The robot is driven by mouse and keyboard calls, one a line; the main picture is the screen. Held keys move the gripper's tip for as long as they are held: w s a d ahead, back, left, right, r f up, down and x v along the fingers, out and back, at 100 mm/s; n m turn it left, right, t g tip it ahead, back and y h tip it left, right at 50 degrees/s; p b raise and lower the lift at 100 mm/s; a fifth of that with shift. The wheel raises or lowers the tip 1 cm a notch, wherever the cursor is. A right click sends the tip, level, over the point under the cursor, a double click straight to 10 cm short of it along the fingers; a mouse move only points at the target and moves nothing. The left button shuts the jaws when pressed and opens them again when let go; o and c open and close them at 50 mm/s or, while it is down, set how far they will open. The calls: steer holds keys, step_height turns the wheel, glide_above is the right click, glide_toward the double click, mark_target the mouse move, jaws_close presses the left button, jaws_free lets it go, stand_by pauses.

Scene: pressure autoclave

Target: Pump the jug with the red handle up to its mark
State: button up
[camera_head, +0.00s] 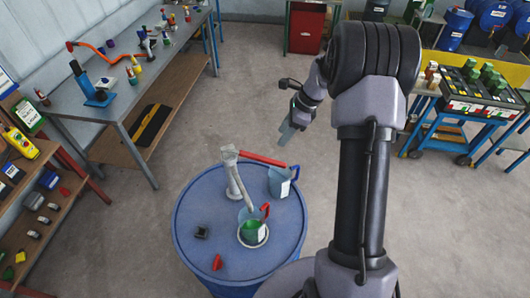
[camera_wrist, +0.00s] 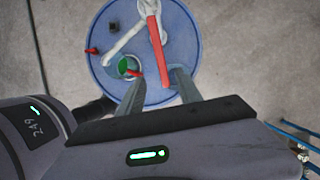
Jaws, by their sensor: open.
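A jug with a red handle (camera_head: 252,231) stands on the blue drum (camera_head: 196,262) at the pump's spout end, with green showing in it; the wrist view also shows it (camera_wrist: 126,66). I cannot read its mark. The pale hand pump (camera_head: 235,178) stands on the drum, and its red lever (camera_head: 262,158) sticks out to the right. My gripper (camera_head: 287,132) is open above the drum. In the wrist view the red lever (camera_wrist: 153,38) runs between my fingers (camera_wrist: 157,80); contact cannot be told.
A black cap (camera_head: 201,232) and a small red piece (camera_head: 217,262) lie on the drum. A cluttered bench (camera_head: 120,100) and shelf stand left. A blue trolley (camera_head: 440,130) stands right. The floor around the drum is clear.

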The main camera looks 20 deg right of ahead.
mark_target(266, 158)
steer(key=p+x, duration=0.1)
steer(key=x, duration=1.5)
steer(key=shift+a, duration=0.1)
jaws_close()
steer(key=shift+r, duration=0.1)
stand_by(0.4)
